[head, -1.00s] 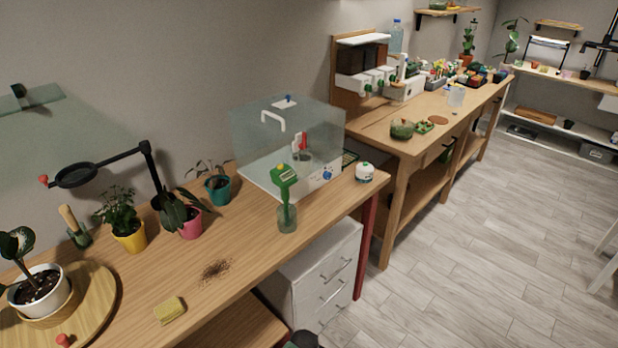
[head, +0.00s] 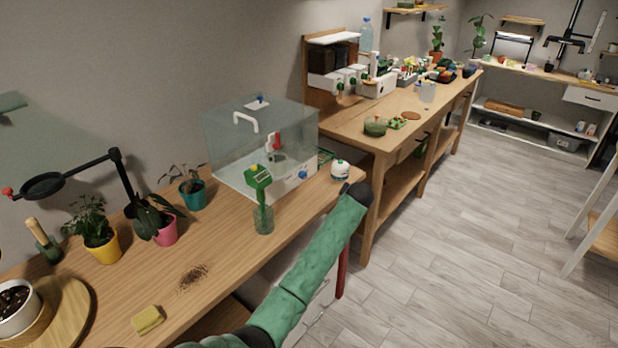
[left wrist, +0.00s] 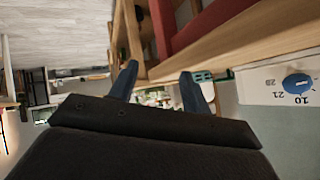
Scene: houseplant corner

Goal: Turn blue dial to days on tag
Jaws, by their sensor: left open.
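The blue dial (head: 302,174) sits on the white base of a clear box (head: 250,140) on the wooden table. In the left wrist view the blue dial (left wrist: 297,84) is at the right edge, upside down, on a white panel with numbers such as 10 and 21. My left gripper (head: 357,190) is at the end of the green arm, right of the box by the table's end, apart from the dial. In the left wrist view its two fingers (left wrist: 158,90) are spread and empty. I cannot make out the tag. My right gripper is not in view.
A white and green round object (head: 340,170) stands at the table's corner, close to my gripper. Potted plants and a magnifier lamp (head: 42,186) are at left.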

